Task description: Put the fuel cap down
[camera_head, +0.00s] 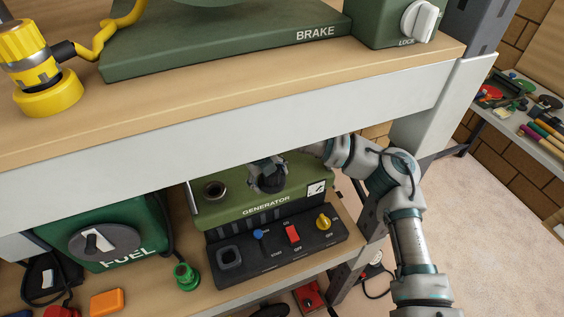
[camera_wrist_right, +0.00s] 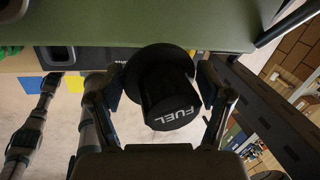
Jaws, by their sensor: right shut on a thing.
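The black fuel cap (camera_wrist_right: 165,92), with FUEL in white on its face, is between the two fingers of my right gripper (camera_wrist_right: 160,108) in the right wrist view. The gripper is shut on it. In the head view my right gripper (camera_head: 266,168) reaches in from the right over the green generator (camera_head: 240,205), and the dark cap (camera_head: 271,182) shows at its tip. The generator's round filler opening (camera_head: 214,189) is uncovered, to the left of the cap. I cannot tell whether the cap touches the generator top. My left gripper is not in view.
The upper shelf's pale front edge (camera_head: 230,125) hangs close above my right arm. The generator's switch panel (camera_head: 285,250) faces front. A green fuel can (camera_head: 105,235), a green nozzle (camera_head: 186,276) and an orange block (camera_head: 107,301) are on the lower shelf to the left.

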